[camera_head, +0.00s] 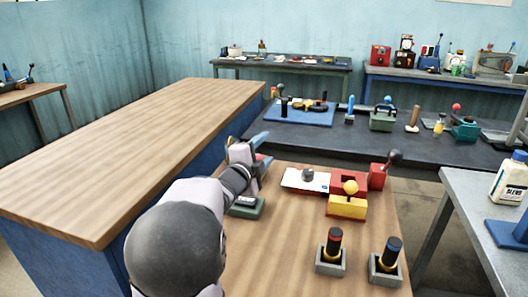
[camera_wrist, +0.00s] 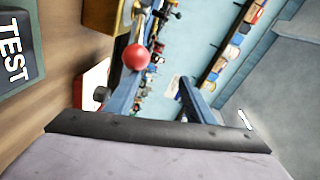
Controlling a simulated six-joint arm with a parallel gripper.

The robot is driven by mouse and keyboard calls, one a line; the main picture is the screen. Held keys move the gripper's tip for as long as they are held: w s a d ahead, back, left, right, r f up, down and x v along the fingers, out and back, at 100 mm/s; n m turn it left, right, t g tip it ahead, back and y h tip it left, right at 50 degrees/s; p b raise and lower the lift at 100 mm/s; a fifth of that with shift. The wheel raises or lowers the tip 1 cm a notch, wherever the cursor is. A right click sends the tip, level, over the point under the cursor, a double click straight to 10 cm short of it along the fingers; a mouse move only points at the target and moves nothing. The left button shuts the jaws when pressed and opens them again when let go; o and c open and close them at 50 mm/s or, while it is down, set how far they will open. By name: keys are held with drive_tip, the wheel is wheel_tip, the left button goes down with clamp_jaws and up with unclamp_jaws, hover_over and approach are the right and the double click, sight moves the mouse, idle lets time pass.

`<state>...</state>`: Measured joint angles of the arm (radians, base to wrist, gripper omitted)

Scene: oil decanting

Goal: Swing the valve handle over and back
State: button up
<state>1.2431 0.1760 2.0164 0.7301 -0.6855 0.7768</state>
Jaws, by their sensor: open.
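My gripper (camera_head: 243,156) is at the far left edge of the near wooden bench, beside a green box (camera_head: 246,208). In the wrist view its two blue fingers (camera_wrist: 163,85) stand apart, with nothing seen between them. A red ball (camera_wrist: 136,57) shows by the left finger, close to a yellow-brown block (camera_wrist: 104,18); how it is mounted is partly hidden. On the bench, a red block (camera_head: 377,177) carries a lever with a dark ball (camera_head: 395,156). A yellow block (camera_head: 346,207) carries a yellow ball (camera_head: 351,187). I cannot tell which one is the valve handle.
A white plate with a grey knob (camera_head: 308,175) lies mid-bench. Two grey holders with dark cylinders (camera_head: 332,250) (camera_head: 387,258) stand at the front. A green box marked TEST (camera_wrist: 18,55) shows in the wrist view. The long wooden table (camera_head: 120,150) at left is bare.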

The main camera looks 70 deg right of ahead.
drive_tip(key=shift+s, duration=0.1)
drive_tip(key=c, duration=0.9)
drive_tip(key=shift+s+d, duration=0.1)
drive_tip(key=shift+s, duration=0.2)
clamp_jaws()
drive_tip(key=s+n+t+h+p, duration=0.2)
drive_tip(key=s+n+p, duration=0.25)
drive_tip(key=s, duration=0.25)
drive_tip(key=w+a+f+n+t+y+p, duration=0.1)
drive_tip(key=a+f+t+y+p, duration=0.1)
drive_tip(key=a+t, duration=0.5)
wheel_tip(320, 180, down, 3)
drive_tip(key=shift+w+a+r+n+t+p, duration=0.2)
drive_tip(key=shift+w+a+n+t+p, duration=0.1)
drive_tip(key=shift+w+n+t+p, duration=0.25)
